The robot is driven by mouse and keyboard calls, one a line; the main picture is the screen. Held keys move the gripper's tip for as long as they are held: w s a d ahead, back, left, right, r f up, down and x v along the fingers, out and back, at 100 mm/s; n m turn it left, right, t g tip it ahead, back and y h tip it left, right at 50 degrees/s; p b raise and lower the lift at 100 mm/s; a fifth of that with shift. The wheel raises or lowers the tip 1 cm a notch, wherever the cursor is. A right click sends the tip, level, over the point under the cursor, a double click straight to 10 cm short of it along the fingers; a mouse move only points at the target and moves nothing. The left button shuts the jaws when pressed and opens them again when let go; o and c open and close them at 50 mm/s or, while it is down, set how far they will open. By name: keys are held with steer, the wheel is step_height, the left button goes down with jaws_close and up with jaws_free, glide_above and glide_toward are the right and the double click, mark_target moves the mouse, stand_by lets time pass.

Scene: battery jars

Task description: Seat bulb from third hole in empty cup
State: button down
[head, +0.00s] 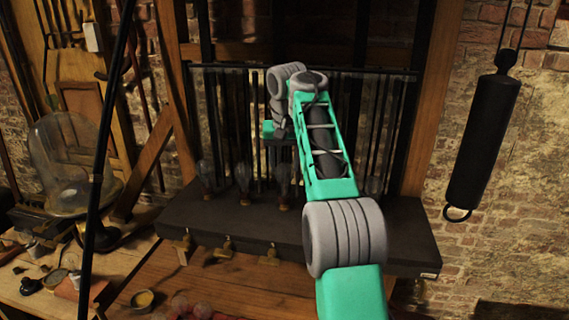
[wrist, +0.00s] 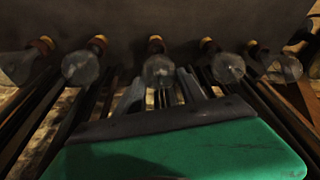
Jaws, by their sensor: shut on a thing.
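Clear glass bulbs with brass and red bases stand in a row on the dark slab (head: 400,228). In the head view, two bulbs (head: 207,178) (head: 243,180) are to the left and one (head: 373,186) to the right. My gripper (wrist: 160,88) is shut on the middle bulb (wrist: 158,71), which also shows in the head view (head: 283,186). Its base is at the slab, and I cannot tell whether it is seated or lifted. My arm hides part of the row. I cannot make out which cup is empty.
Dark vertical bars rise behind the bulbs. Neighbouring bulbs (wrist: 80,67) (wrist: 228,67) are close on both sides. Brass fittings (head: 225,246) are under the slab's front edge. A glass dome (head: 62,150) is at left, and a black cylinder (head: 484,140) hangs at right.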

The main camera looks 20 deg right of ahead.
steer(key=shift+f+b, duration=0.75)
stand_by(0.5)
steer(key=c, duration=0.6)
jaws_free()
steer(key=p+v, duration=0.4)
steer(key=v, duration=0.4)
steer(key=shift+f, duration=0.15)
